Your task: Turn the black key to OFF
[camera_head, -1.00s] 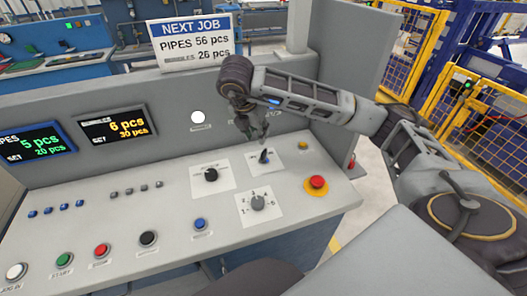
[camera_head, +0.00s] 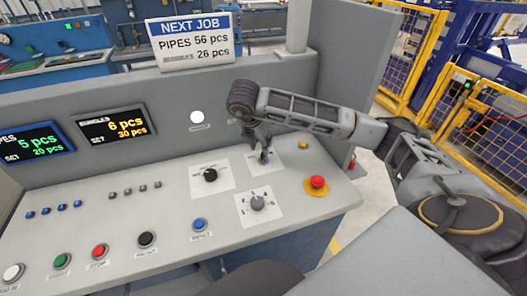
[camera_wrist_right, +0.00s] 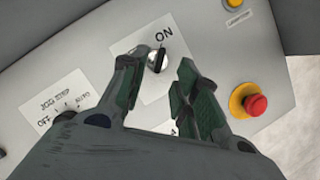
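The black key (camera_wrist_right: 159,60) sits in a silver round lock on a white plate. In the right wrist view the word ON shows just above it, and the OFF mark of this plate is not in view. My right gripper (camera_wrist_right: 160,84) is open. Its two fingers are spread on either side of the key, with no clear contact visible. In the head view my right gripper (camera_head: 263,150) points down over the key's plate (camera_head: 275,167) and hides most of the key. My left gripper is not in view.
A black selector knob (camera_head: 210,174) stands left of the key's plate and a grey dial (camera_head: 257,202) in front. A red emergency button (camera_head: 317,181) and a yellow button (camera_head: 303,145) are to the right. The console's back wall (camera_head: 170,140) rises behind.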

